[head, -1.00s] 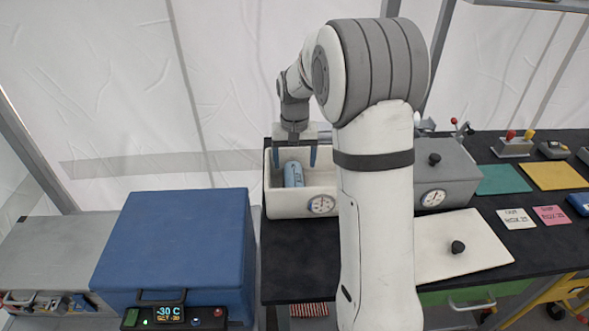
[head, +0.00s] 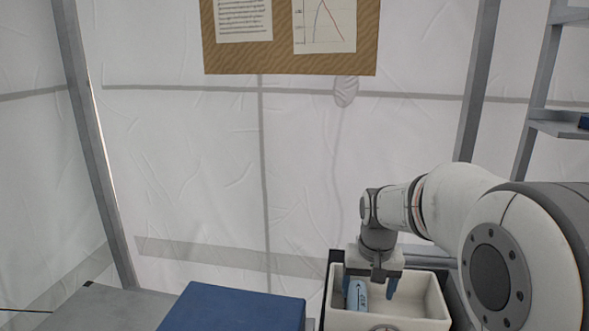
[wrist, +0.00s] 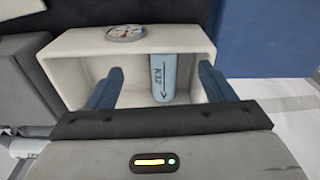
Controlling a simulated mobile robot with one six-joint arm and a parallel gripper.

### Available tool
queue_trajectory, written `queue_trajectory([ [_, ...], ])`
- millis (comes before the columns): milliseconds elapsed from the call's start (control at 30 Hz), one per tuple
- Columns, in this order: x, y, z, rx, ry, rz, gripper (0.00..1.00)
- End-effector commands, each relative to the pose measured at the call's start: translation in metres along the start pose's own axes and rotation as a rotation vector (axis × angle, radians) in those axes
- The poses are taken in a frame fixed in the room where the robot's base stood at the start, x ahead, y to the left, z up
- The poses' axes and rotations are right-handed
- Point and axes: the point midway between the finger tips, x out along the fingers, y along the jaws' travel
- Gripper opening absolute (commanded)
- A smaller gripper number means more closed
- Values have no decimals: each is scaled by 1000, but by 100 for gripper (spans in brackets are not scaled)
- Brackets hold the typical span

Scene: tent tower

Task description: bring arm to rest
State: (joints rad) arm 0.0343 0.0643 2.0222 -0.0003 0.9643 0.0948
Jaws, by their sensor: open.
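My gripper (head: 370,284) is open, with its blue fingers pointing down over the white box (head: 433,308). A light blue cylinder (head: 357,295) with dark lettering and an arrow lies inside the box. In the wrist view my gripper (wrist: 161,88) has its fingers spread, and the blue cylinder (wrist: 162,77) shows between them, further down and not gripped. The white box (wrist: 85,50) carries a round dial on its wall. My arm reaches in from the right in the head view.
A blue chest (head: 235,310) stands left of the white box, beside a grey surface (head: 85,310). White tent walls, grey poles and a pinboard (head: 290,62) are behind. A shelf frame (head: 540,120) stands at the right. A grey box (wrist: 22,88) is beside the white one.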

Motion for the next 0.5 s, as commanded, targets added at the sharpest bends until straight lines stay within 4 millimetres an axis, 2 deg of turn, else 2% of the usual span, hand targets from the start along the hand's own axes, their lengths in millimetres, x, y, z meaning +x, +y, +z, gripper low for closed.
queue_trajectory([
  [33,-11,0,20,-14,21,-2,76],
  [100,-21,1,45,-31,45,-4,76],
  [300,-34,5,116,-80,110,-9,76],
  [400,-34,7,144,-101,137,-11,76],
  [500,-32,9,164,-114,156,-12,76],
])
